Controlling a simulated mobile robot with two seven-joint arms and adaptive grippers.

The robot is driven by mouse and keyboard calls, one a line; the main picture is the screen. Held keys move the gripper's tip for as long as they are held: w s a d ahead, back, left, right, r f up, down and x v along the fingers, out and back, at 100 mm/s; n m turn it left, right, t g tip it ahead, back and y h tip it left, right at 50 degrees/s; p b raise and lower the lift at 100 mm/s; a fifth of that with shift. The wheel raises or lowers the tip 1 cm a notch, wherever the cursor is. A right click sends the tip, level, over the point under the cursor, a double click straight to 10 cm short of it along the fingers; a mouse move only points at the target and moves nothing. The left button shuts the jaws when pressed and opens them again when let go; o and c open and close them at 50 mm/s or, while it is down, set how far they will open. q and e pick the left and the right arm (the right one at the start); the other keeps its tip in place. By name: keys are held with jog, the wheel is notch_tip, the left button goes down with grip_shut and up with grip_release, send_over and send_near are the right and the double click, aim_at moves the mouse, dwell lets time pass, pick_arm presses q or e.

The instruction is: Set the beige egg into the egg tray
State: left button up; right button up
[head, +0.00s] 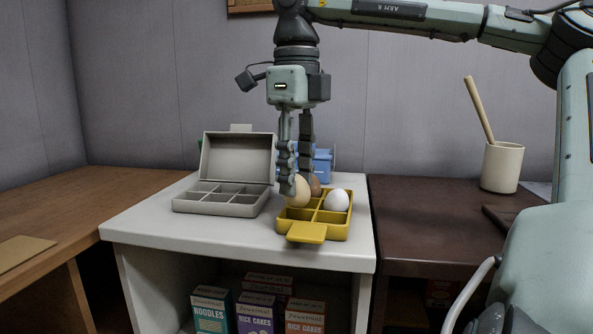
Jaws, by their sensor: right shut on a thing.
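The beige egg (299,193) is between the fingertips of my right gripper (294,188), which comes down from above. The gripper is shut on it. The egg is at the left compartments of a yellow egg tray (307,233); I cannot tell whether it touches the tray floor. A white egg (337,201) sits in a right compartment of the yellow tray. A brown egg (315,186) shows partly behind the gripper fingers. My left gripper is not in the head view.
A grey lidded box (237,160) with empty compartments stands open on the left of the white counter (160,236). A blue container (322,163) is behind the tray. A cream cup (502,167) with a wooden stick stands on the dark table at right.

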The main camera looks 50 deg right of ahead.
jog(key=shift+f+b, duration=1.05)
jog(key=shift+f, duration=0.65)
dwell(0.5)
jog(key=o, duration=0.7)
jog(key=shift+r, duration=0.1)
notch_tip(320, 180, up, 12)
jog(key=shift+f, duration=0.1)
dwell(0.5)
